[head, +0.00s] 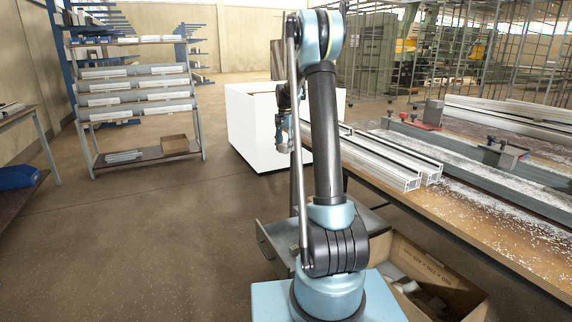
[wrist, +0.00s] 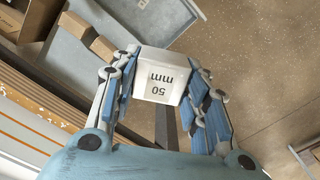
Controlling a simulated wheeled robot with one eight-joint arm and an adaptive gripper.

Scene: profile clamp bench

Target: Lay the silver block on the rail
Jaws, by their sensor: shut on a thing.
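In the head view my gripper (head: 284,128) hangs in front of a white cabinet, left of the bench; I cannot make out the block clearly there. A long grey rail (head: 523,182) runs along the bench, with red and dark clamps on it. My gripper is apart from this rail.
White profiles (head: 385,163) lie along the bench's near left edge (head: 455,230). A cardboard box (head: 455,285) and a grey tray (head: 270,238) are below the bench. The white cabinet (head: 252,125) stands behind my gripper. A shelf rack (head: 137,100) stands left; the floor between is clear.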

